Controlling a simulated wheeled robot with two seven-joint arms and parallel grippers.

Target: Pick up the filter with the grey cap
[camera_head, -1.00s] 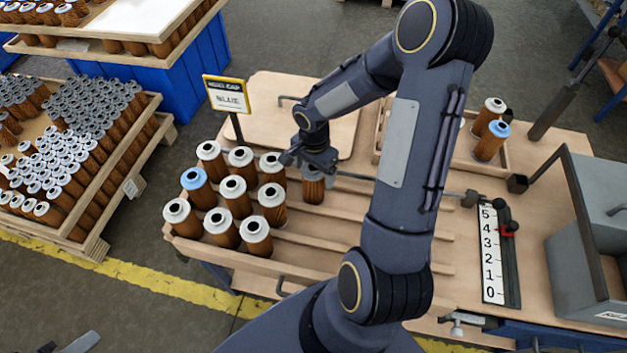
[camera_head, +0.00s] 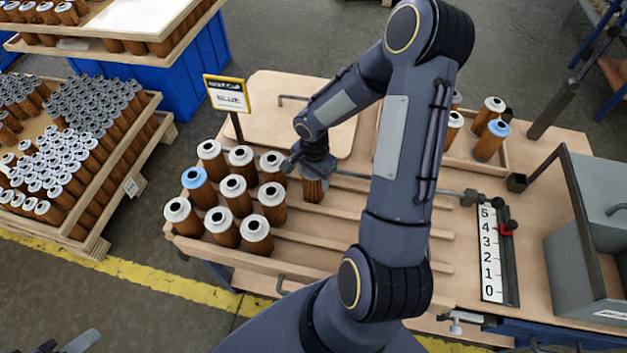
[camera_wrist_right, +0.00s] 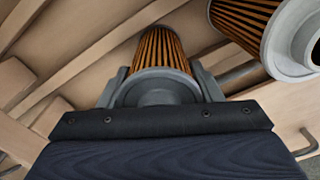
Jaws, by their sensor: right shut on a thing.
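My right gripper (camera_head: 313,172) is over a filter that stands apart, to the right of the group on the slatted rack. In the right wrist view the gripper (camera_wrist_right: 160,88) is shut on this filter (camera_wrist_right: 164,52), with a finger on each side of its grey cap (camera_wrist_right: 155,88). In the head view only the lower orange-brown body of the held filter (camera_head: 313,190) shows; the gripper hides its cap. The filter seems still at rack level. A dark part at the lower left edge looks like my left gripper (camera_head: 82,342); its jaws cannot be made out.
Several white-capped filters (camera_head: 233,187) and a blue-capped one (camera_head: 198,186) stand close on the left. One pale-capped filter (camera_wrist_right: 245,22) is near the gripper. A sign reading BLUE (camera_head: 228,97) stands behind. A tray (camera_head: 462,158) with filters is at the right, partly behind my arm.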

